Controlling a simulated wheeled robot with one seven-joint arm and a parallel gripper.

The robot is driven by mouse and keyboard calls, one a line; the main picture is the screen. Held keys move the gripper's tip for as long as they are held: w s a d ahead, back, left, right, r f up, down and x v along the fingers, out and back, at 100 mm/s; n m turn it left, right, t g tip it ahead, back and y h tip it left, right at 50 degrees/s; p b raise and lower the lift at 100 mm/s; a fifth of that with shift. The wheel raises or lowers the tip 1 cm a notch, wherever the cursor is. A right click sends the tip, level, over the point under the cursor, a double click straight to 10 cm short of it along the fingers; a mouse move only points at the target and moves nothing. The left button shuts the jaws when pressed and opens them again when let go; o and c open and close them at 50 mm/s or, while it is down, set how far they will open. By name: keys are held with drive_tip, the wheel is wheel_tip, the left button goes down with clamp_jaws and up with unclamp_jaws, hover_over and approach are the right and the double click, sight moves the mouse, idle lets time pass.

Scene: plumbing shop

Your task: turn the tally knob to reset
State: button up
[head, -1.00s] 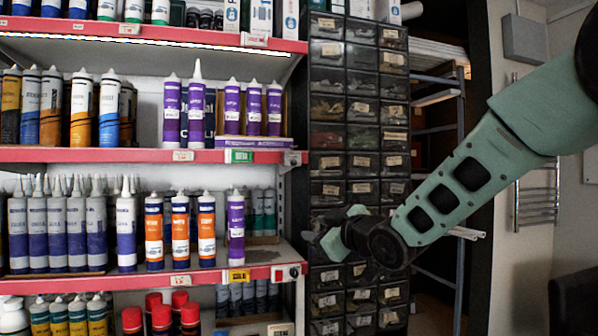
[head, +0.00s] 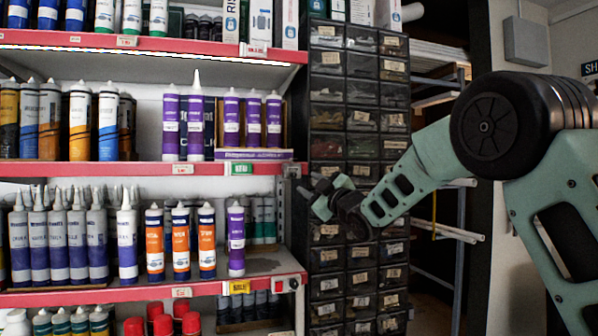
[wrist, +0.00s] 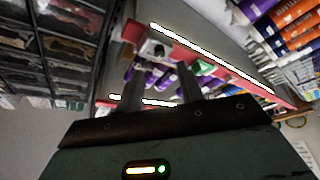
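A small grey unit with a dark round knob (head: 291,170) sits at the right end of the red middle shelf edge. I take it for the tally knob; its marks are too small to read. In the wrist view, a dark round knob on a light plate (wrist: 156,48) shows on the red shelf edge, beyond the gap between my fingers. My gripper (head: 316,190) is just right of and below this unit in the head view, apparently apart from it. In the wrist view my gripper (wrist: 160,72) has its two fingers spread with nothing between them.
A light plate with a red switch-like part (head: 287,284) is on the lower shelf edge. A black drawer cabinet (head: 328,258) is close behind my gripper.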

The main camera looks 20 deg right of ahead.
sight(294, 176)
drive_tip(key=p+x, duration=0.2)
drive_tip(key=x, duration=0.4)
drive_tip(key=shift+w, duration=0.1)
clamp_jaws()
